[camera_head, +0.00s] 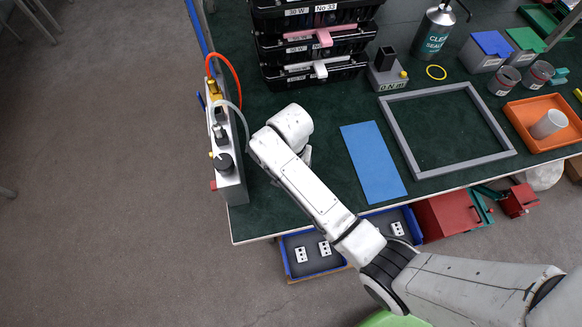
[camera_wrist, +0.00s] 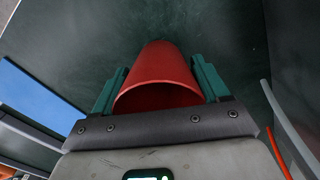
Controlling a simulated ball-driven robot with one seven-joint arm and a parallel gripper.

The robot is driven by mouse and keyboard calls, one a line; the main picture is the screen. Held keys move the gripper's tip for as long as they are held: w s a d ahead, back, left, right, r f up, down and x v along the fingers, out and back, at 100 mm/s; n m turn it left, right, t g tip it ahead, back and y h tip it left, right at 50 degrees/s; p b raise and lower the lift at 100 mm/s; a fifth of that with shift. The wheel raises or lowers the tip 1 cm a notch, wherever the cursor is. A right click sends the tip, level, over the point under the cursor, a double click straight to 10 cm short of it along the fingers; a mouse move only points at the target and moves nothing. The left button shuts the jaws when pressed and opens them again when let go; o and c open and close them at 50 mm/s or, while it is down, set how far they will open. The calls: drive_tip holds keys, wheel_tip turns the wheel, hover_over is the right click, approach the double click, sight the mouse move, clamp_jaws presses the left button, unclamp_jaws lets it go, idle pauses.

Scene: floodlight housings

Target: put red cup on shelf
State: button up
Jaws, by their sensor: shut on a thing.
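The red cup (camera_wrist: 163,72) shows in the wrist view between the two green fingers of my gripper (camera_wrist: 158,70). My gripper is shut on the cup's sides, and the cup's open mouth faces my palm. In the head view the cup and the fingers are hidden behind my white wrist, over the left part of the green bench top (camera_head: 330,106). A black tiered rack (camera_head: 347,43) with labelled tiers stands at the back of the bench; I cannot tell if it is the shelf.
A grey box with hoses (camera_head: 231,178) stands on the bench's left edge, close to my wrist. A blue mat (camera_head: 372,163) and a grey frame (camera_head: 392,123) lie to the right. An orange tray (camera_head: 572,134) holds a pale cup (camera_head: 549,123). Blue bins (camera_head: 289,262) sit below the front edge.

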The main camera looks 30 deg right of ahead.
drive_tip(key=shift+f, duration=0.3)
drive_tip(key=shift+f, duration=0.1)
drive_tip(key=o, duration=1)
drive_tip(key=shift+o, duration=0.2)
wheel_tip(320, 180, up, 12)
drive_tip(key=shift+p, duration=0.35)
drive_tip(key=s+d+f+n, duration=0.3)
drive_tip(key=s, duration=0.7)
drive_tip(key=shift+f, duration=0.3)
drive_tip(key=s+d+n, duration=0.1)
drive_tip(key=s, duration=0.3)
drive_tip(key=s+d+n, duration=0.2)
drive_tip(key=s, duration=0.2)
drive_tip(key=s+d+n+t, duration=0.1)
drive_tip(key=s+d, duration=0.1)
drive_tip(key=s, duration=0.3)
drive_tip(key=shift+d+r, duration=0.1)
drive_tip(key=shift+r, duration=0.25)
drive_tip(key=shift+c, duration=0.3)
